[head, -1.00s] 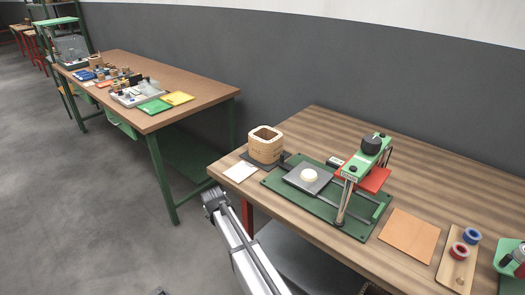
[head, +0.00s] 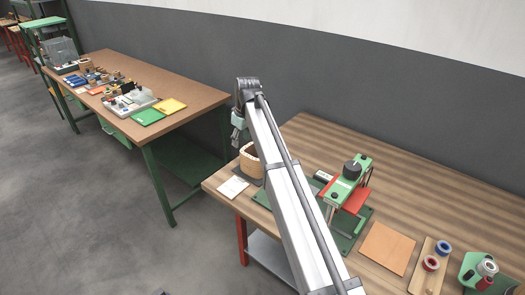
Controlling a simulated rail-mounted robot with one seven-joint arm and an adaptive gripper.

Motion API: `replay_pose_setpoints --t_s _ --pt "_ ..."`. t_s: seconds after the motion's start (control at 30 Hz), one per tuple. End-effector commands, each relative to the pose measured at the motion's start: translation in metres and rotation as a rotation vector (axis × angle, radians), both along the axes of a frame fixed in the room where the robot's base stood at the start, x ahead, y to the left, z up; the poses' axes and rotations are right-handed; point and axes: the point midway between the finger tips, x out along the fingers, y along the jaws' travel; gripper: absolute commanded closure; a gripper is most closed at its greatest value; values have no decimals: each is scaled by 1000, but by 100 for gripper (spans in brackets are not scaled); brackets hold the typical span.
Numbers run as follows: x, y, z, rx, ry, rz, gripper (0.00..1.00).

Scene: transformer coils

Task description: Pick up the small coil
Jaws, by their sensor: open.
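Two small ring-shaped coils lie at the right of the near table: a blue one (head: 444,247) and a red one (head: 431,263), both on a narrow wooden board (head: 420,281). Several small copper-brown and dark pieces, possibly coils, stand on the far table (head: 190,87), too small to tell apart. My gripper (head: 238,138) is at the end of my raised arm, small and partly hidden, in front of the gap between the tables. It is open and appears empty, well away from the red and blue coils.
A wooden box-like piece (head: 249,163) and a white card (head: 232,187) are near the near table's left end.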

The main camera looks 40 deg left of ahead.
Motion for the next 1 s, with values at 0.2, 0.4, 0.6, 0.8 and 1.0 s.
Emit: replay_pose_setpoints --t_s 0.2,0.4,0.6,0.8,1.0 --pt "19 -31 26 -68 40 3 50" --pt "19 -28 -3 -71 42 3 50" --pt "19 -22 -42 -70 41 2 50" --pt "19 -16 -76 -69 40 2 50" --pt "20 -14 -92 -67 39 2 50"
